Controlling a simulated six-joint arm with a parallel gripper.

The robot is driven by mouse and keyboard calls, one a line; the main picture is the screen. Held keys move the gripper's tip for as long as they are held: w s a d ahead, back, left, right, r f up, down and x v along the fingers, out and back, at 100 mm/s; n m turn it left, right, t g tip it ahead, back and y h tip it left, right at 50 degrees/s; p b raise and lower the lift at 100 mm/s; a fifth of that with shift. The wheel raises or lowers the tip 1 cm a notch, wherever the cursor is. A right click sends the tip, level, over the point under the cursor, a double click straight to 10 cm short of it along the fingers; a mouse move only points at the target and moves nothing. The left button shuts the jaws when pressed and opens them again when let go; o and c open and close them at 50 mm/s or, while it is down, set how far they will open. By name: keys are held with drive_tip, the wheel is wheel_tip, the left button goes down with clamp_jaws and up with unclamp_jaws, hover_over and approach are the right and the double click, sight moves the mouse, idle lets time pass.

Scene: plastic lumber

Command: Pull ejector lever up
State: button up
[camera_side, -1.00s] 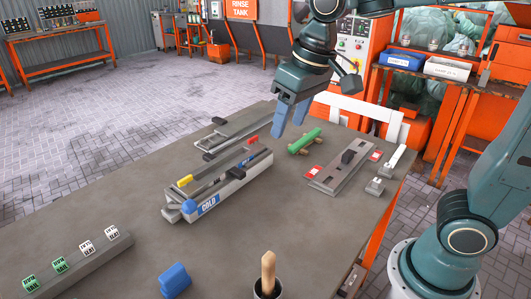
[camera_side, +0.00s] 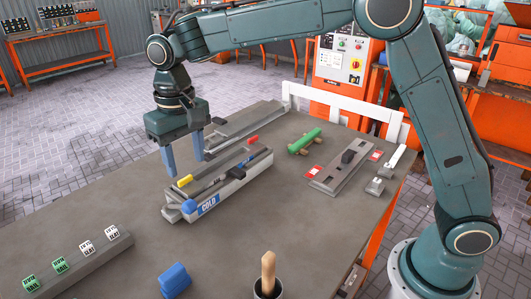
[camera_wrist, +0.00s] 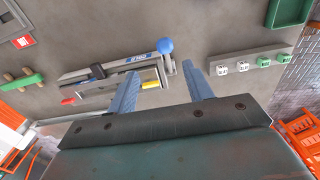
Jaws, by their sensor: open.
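A long grey fixture labelled COLD (camera_side: 208,203) lies on the table under my gripper. A blue ball knob (camera_side: 188,206) is at its near left end; it also shows in the wrist view (camera_wrist: 165,46). A yellow piece (camera_side: 185,181) and a red piece (camera_side: 252,140) sit along its far side. I cannot tell for sure which part is the ejector lever. My gripper (camera_side: 184,167) is open and empty above the fixture's left end. In the wrist view its blue fingers (camera_wrist: 161,67) are spread, with the ball beyond and between them.
Green and white blocks line a grey strip (camera_side: 120,240) at front left. A blue block (camera_side: 175,279) and a wooden-handled tool (camera_side: 268,268) stand in front.

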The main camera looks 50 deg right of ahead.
sight(188, 201)
drive_tip(key=shift+w+a+f, duration=0.3)
drive_tip(key=shift+a+f, duration=0.2)
drive_tip(key=shift+a, duration=0.05)
wheel_tip(188, 201, down, 14)
drive_tip(key=shift+r, duration=0.1)
idle(0.6)
drive_tip(key=shift+c, duration=0.2)
drive_tip(key=shift+r, duration=0.1)
clamp_jaws()
